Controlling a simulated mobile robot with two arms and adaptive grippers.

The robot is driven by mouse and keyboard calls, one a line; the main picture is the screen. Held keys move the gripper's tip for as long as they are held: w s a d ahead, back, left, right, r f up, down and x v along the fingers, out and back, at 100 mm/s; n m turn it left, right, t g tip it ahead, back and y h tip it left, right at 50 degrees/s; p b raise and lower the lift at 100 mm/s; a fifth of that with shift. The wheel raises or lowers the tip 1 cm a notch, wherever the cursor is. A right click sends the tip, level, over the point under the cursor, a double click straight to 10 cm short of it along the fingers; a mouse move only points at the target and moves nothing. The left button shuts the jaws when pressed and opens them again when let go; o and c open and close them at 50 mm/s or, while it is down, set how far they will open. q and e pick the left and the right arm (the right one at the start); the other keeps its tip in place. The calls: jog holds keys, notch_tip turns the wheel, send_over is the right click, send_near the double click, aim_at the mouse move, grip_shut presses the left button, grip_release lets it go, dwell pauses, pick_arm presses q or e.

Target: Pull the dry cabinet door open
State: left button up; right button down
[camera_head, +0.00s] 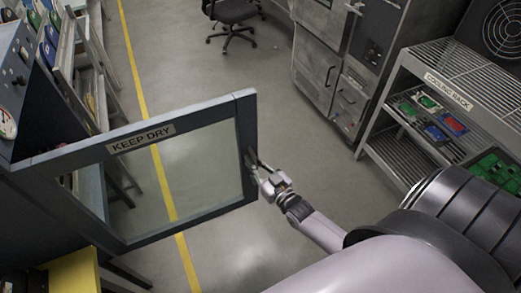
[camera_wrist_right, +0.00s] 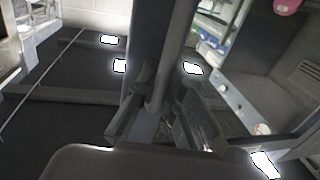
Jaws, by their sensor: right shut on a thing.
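The dry cabinet door (camera_head: 140,131) is a dark-framed glass panel labelled "KEEP DRY". It stands swung well out across the left half of the head view, with the floor visible through its glass. Its handle (camera_head: 250,160) is on the door's right edge. My right gripper (camera_head: 259,172) is shut on this handle, its arm coming in from the lower right. In the right wrist view the handle bar (camera_wrist_right: 174,55) runs down between the fingers of my gripper (camera_wrist_right: 165,118). My left gripper is not in view. The cabinet's inside is mostly hidden.
A cooling rack (camera_head: 448,92) with several circuit boards stands at the right. Grey metal cabinets (camera_head: 318,68) and a black office chair (camera_head: 232,22) are at the back. Shelving (camera_head: 92,75) lines the left. The floor (camera_head: 225,72) between is clear.

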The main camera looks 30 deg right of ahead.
jog(key=shift+s+r, duration=0.1)
jog(key=shift+r, duration=0.05)
jog(key=shift+d, duration=0.1)
jog(key=c, duration=2)
grip_release()
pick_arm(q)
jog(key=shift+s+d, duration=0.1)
pick_arm(e)
jog(key=shift+o, duration=0.2)
jog(key=shift+s, duration=0.1)
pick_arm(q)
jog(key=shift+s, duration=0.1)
pick_arm(e)
jog(key=s, duration=1.2)
jog(key=shift+d, duration=0.25)
